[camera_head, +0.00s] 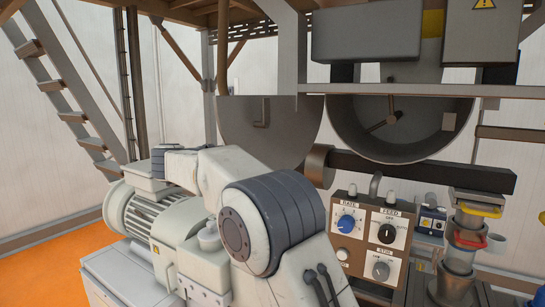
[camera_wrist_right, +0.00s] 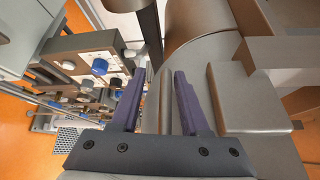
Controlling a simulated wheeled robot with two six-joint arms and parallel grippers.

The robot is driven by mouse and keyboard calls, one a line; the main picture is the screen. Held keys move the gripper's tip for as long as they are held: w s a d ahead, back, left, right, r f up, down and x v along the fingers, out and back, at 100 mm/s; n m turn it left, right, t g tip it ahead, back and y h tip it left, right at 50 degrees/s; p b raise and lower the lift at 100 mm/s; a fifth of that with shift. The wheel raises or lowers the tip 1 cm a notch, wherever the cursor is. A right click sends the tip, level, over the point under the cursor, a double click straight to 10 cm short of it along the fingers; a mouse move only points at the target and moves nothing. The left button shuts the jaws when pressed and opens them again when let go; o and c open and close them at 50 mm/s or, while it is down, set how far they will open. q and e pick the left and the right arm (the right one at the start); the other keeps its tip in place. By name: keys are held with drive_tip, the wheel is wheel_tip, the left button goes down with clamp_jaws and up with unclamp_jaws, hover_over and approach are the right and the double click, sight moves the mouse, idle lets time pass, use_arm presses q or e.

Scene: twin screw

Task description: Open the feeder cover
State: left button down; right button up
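In the head view the feeder cover (camera_head: 268,135) is a large grey disc with a small bar handle (camera_head: 262,112). It stands to the left of the round feeder opening (camera_head: 395,125), swung out from it. The opening's inside and a shaft in it show. In the right wrist view my right gripper (camera_wrist_right: 157,82) has its two purple fingers apart, with nothing seen held between them. Large brown-grey curved metal (camera_wrist_right: 205,55) lies just beyond and to the right of the fingers; I cannot tell which part it is. My left gripper is in neither view.
A control panel (camera_head: 370,245) with knobs stands below the opening; a blue knob (camera_wrist_right: 100,67) shows in the wrist view. A dark beam (camera_head: 430,173) crosses under the opening. One of my arms covers the lower middle. A motor (camera_head: 150,215) is at left.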

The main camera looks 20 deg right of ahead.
drive_tip(key=shift+a+r, duration=0.1)
drive_tip(key=shift+r, duration=0.05)
drive_tip(key=a+p, duration=0.3)
drive_tip(key=a, duration=0.7)
drive_tip(key=shift+s+a+r, duration=0.15)
drive_tip(key=shift+s+r, duration=0.25)
